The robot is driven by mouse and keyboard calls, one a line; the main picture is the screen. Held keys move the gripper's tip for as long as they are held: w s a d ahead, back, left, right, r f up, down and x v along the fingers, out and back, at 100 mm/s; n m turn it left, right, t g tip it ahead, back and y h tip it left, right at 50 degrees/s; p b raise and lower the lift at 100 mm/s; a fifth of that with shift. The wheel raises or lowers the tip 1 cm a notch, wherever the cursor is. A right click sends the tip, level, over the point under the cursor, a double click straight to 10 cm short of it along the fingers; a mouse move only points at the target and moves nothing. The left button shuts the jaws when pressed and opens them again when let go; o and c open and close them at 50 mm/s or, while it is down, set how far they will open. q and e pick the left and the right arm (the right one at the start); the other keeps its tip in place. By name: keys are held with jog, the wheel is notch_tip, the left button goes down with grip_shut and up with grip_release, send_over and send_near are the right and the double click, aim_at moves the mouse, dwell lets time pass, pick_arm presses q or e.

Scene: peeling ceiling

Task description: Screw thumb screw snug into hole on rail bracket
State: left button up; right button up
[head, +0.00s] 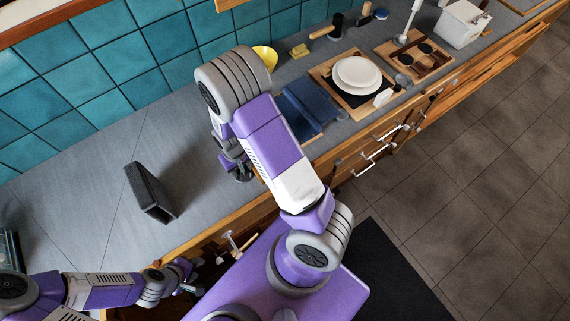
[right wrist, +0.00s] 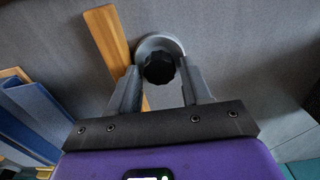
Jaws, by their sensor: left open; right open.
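In the right wrist view a black lobed knob, likely the thumb screw (right wrist: 159,68), stands in front of a grey round piece (right wrist: 150,45). I cannot tell whether this piece belongs to the rail bracket, and no hole is visible. My right gripper (right wrist: 161,76) is open, with one finger on each side of the knob; contact is not clear. In the head view my right gripper (head: 238,168) is low over the counter, partly hidden by my own arm. My left gripper (head: 193,277) is open and empty at the counter's front edge.
A dark upright block (head: 150,192) stands on the grey counter (head: 85,205), left of my right gripper. A blue folded item (head: 302,108), a yellow bowl (head: 265,57) and a board with white plates (head: 358,73) lie beyond my right arm. A wooden strip (right wrist: 108,42) lies beside the knob.

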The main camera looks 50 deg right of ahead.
grip_shut()
jog(key=shift+r+p, duration=2.4)
jog(key=shift+r, duration=0.5)
jog(key=shift+f, duration=0.1)
